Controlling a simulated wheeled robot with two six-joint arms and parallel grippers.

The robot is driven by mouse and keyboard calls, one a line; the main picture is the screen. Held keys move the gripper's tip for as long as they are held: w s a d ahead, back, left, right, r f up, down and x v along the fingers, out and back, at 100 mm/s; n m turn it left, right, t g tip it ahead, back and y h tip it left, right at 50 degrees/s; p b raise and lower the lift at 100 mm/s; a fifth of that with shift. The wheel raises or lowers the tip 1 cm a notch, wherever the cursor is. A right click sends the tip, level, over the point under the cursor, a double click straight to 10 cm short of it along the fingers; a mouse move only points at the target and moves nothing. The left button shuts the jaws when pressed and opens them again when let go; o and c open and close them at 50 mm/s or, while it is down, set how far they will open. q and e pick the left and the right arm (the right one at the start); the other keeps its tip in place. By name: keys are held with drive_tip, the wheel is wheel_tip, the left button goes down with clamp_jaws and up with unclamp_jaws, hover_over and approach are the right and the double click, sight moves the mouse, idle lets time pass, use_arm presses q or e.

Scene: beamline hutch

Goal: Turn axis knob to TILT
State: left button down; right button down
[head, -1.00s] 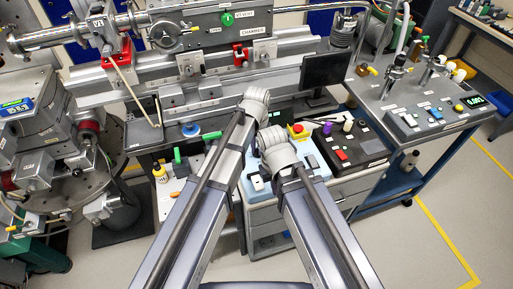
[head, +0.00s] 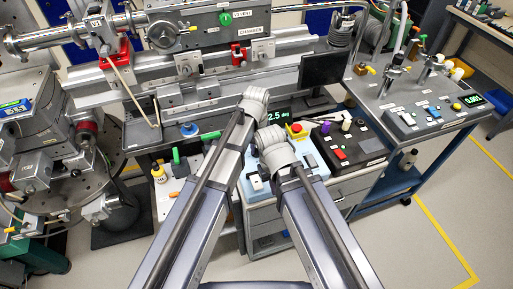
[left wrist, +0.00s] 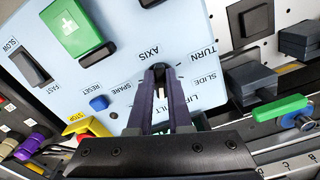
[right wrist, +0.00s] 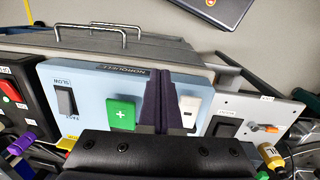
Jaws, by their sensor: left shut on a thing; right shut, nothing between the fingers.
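The axis knob (left wrist: 158,68) is on the light blue control box (left wrist: 120,65), labelled AXIS, with TURN, SLIDE and LIFT marked around it. My left gripper (left wrist: 159,74) is shut on the knob, its dark fingers either side of it. My right gripper (right wrist: 164,75) is shut and empty, in front of the same box (right wrist: 85,75), near the green plus button (right wrist: 121,114). In the head view my arms hide much of the box (head: 312,160).
A green rocker (left wrist: 70,25), a blue RESET button (left wrist: 98,103) and a yellow-based stop button (left wrist: 85,127) are close to the left gripper. A black panel with a red switch (head: 340,154) stands beside the box. A monitor (head: 323,70) stands behind.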

use_arm(q)
drive_tip(key=c, duration=0.8)
unclamp_jaws()
drive_tip(key=shift+c, duration=0.2)
wheel_tip(320, 180, up, 8)
drive_tip(key=p, duration=0.8)
drive_tip(key=shift+f, duration=0.1)
